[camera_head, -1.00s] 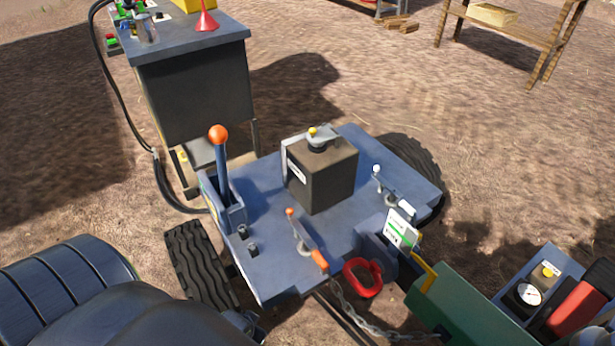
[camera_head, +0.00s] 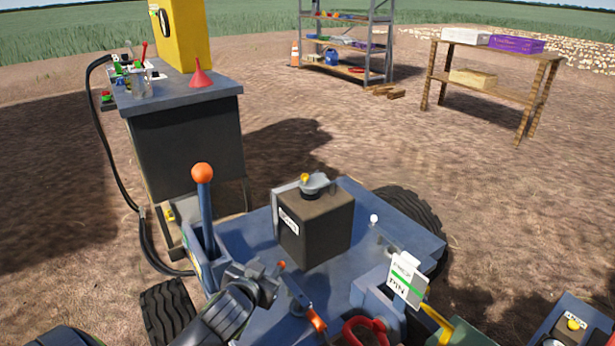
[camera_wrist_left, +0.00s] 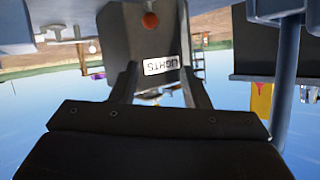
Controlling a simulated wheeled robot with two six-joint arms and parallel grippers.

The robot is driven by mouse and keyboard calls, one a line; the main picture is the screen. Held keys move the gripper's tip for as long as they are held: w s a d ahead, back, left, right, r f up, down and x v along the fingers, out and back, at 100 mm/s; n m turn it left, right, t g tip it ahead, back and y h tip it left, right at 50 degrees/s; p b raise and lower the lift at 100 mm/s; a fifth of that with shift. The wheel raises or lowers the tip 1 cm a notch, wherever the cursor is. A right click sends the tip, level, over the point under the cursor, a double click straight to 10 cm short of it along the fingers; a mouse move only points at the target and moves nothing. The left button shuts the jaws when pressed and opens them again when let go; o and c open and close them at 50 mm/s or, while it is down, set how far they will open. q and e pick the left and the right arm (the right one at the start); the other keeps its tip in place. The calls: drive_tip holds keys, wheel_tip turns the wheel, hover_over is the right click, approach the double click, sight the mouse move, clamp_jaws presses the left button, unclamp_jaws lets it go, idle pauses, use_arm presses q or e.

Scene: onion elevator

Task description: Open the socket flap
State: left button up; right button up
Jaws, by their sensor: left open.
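A dark box labelled LIGHTS (camera_head: 318,232) stands on the blue-grey deck (camera_head: 375,215). I cannot tell which part is the socket flap. My left gripper (camera_head: 270,277) is open and empty, low in front of the box and apart from it, near a small orange-tipped lever (camera_head: 300,298). In the left wrist view the LIGHTS label (camera_wrist_left: 161,65) appears upside down beyond my two fingers. My right gripper is out of view.
A tall orange-knobbed lever (camera_head: 204,205) stands left of my gripper. A white-knobbed lever (camera_head: 378,232), a PIN card (camera_head: 407,280) and a red handle (camera_head: 366,332) are to the right. A dark cabinet (camera_head: 187,148) with a red funnel (camera_head: 201,80) stands behind left.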

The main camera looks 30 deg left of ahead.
sight(303, 179)
use_arm(q)
drive_tip(key=w+a+r+m+t+h, duration=0.15)
drive_tip(key=w+r+t, duration=0.35)
drive_tip(key=w+r, duration=0.5)
drive_tip(key=shift+y, duration=0.25)
drive_tip(key=w+a, duration=0.1)
drive_tip(key=w, duration=0.3)
drive_tip(key=w+a+b, duration=0.1)
drive_tip(key=w, duration=0.4)
drive_tip(key=w+a+r+b, duration=0.1)
drive_tip(key=w, duration=0.4)
drive_tip(key=shift+w, duration=0.1)
drive_tip(key=shift+w+a, duration=0.2)
drive_tip(key=shift+w, duration=0.45)
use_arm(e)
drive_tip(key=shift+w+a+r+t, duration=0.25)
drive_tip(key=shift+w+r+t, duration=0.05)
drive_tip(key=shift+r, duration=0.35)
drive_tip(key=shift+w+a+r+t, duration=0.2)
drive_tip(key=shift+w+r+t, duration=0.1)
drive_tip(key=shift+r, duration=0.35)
use_arm(q)
clamp_jaws()
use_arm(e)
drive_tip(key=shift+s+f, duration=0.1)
